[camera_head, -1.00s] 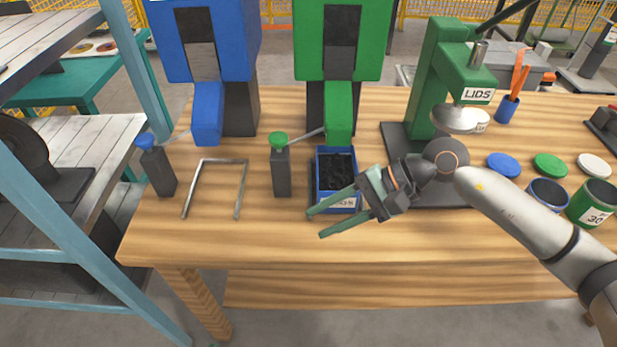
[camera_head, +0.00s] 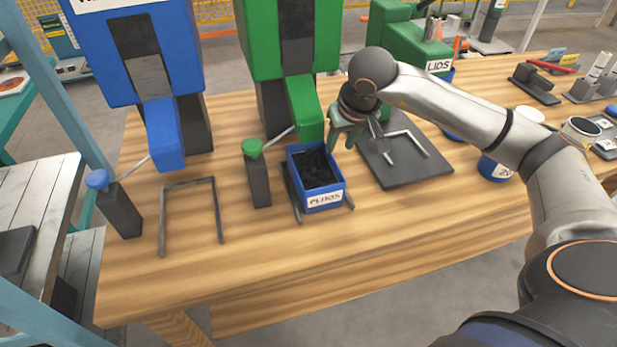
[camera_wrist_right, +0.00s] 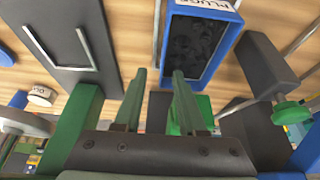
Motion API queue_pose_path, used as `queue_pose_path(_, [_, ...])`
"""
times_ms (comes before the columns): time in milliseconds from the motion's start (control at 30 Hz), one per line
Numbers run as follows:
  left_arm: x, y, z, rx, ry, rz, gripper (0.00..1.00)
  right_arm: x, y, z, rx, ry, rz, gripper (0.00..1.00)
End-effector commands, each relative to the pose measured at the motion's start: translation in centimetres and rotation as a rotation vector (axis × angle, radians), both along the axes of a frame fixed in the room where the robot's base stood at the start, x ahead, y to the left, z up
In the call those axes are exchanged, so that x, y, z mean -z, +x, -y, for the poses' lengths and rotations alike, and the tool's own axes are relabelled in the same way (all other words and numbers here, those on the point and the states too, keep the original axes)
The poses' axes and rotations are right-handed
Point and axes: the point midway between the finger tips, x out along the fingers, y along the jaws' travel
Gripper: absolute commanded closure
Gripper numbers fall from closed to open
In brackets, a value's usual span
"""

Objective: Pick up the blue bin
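I see no contact with the bin. My left gripper is in neither view.
The green dispenser (camera_head: 290,40) and its chute (camera_head: 305,108) stand behind the bin. A green-topped post (camera_head: 257,180) is close on its left. A dark base plate (camera_head: 415,170) lies to its right. The wooden table (camera_head: 250,265) is clear in front.

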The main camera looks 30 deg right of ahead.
Motion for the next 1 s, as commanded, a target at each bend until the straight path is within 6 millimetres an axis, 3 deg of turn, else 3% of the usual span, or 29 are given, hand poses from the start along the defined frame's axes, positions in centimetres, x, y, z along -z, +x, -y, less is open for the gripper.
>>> queue_pose_path(133, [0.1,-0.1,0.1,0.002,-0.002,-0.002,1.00,2.8,0.9,0.1,0.001,0.004,-0.005,0.60])
queue_pose_path(433, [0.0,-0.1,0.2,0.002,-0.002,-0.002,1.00,5.3,1.9,0.2,0.000,0.005,-0.002,0.60])
queue_pose_path(700, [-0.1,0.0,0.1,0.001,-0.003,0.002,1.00,9.0,3.1,0.1,0.000,0.007,-0.001,0.60])
queue_pose_path(1000, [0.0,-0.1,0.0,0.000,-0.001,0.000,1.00,9.6,3.4,0.3,0.000,0.005,0.000,0.60])
